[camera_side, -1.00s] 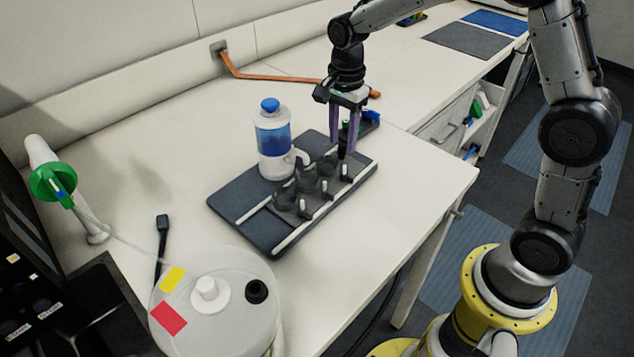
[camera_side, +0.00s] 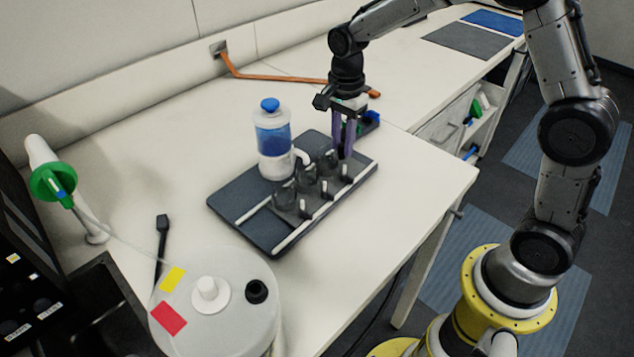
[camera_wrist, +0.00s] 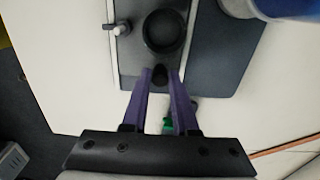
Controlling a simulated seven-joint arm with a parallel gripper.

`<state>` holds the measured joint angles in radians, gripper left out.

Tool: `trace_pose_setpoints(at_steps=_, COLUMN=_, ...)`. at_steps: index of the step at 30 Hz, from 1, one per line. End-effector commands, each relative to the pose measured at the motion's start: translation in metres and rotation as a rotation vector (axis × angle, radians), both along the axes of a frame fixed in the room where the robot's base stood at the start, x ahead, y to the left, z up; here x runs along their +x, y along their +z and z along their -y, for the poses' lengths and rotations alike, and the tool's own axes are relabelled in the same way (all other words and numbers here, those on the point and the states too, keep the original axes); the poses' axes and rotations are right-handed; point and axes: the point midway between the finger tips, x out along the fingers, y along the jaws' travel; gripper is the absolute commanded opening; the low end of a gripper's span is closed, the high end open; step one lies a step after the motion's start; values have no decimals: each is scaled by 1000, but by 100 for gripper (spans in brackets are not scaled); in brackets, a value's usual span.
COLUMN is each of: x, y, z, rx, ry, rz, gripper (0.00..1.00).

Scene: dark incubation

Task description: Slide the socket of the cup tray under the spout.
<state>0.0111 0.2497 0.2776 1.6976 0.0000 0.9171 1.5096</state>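The cup tray (camera_side: 318,188) is a dark slider with several dark cups and short pegs, lying between white rails on a dark base plate (camera_side: 237,205). A dispenser (camera_side: 273,140) with blue liquid and a blue knob stands on the plate behind it. Its white spout (camera_side: 302,156) points over the tray's middle. My gripper (camera_side: 343,152) is at the tray's far right end, its purple fingers pointing down. In the wrist view, the fingers (camera_wrist: 161,78) close around a small black knob (camera_wrist: 160,74) at the tray's end, beside a round cup socket (camera_wrist: 164,31).
A white round container (camera_side: 215,310) with yellow and red labels stands at the front left. A green-and-white stand (camera_side: 52,182) is at the left. An orange strip (camera_side: 270,78) lies behind my gripper. The table's front edge runs close to the plate's right side.

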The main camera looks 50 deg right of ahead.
Motion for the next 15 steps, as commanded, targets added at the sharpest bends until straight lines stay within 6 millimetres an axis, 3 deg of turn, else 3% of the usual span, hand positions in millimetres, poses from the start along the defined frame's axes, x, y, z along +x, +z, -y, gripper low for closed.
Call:
trace_pose_setpoints(at_steps=1, x=0, y=0, z=0, rx=0, ry=0, rz=0, gripper=16)
trace_pose_setpoints(at_steps=3, x=0, y=0, z=0, rx=0, ry=0, rz=0, gripper=5)
trace_pose_setpoints(at_steps=15, x=0, y=0, z=-6, rx=0, ry=2, rz=0, gripper=5)
